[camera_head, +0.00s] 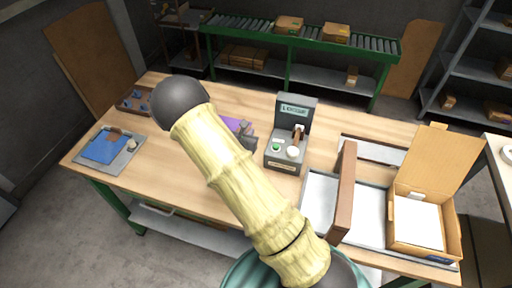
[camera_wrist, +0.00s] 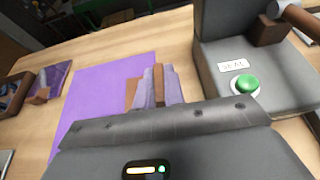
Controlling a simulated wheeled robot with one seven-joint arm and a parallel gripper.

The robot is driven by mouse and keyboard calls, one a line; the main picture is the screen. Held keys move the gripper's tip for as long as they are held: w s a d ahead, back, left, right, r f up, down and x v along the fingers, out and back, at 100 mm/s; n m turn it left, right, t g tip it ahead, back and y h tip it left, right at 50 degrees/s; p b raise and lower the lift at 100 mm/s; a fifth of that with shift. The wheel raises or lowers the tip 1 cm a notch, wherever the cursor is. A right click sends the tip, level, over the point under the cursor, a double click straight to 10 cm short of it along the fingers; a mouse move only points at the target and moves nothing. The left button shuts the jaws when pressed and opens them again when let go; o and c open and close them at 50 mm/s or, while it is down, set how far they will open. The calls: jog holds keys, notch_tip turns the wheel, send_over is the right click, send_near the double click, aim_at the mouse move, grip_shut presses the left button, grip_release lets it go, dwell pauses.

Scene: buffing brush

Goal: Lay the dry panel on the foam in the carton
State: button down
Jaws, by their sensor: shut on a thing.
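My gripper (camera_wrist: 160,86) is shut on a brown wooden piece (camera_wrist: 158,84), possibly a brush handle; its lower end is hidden. It is over or beside a flat purple sheet (camera_wrist: 105,95) on the bench. In the head view my arm hides most of the gripper, and a bit of the purple sheet (camera_head: 233,124) shows beside it. A blue panel (camera_head: 104,147) lies on a grey tray at the bench's left, a small brown object on it. The open carton (camera_head: 453,238) stands at the right with bare white foam (camera_head: 418,222) inside. I cannot tell which panel is dry.
A grey machine (camera_head: 290,140) with a green button and a lever stands mid-bench, right of my gripper. A brown upright board (camera_head: 343,192) stands between it and the carton. A small brown tray (camera_head: 124,105) is at the back left. The left-front bench top is clear.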

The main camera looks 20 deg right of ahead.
jog(key=shift+f+p, duration=0.4)
jog(key=shift+f, duration=2.5)
jog(key=shift+f+p, duration=0.35)
jog(key=shift+f, duration=1.75)
jog(key=shift+f, duration=0.15)
jog(key=c, duration=1.5)
grip_release()
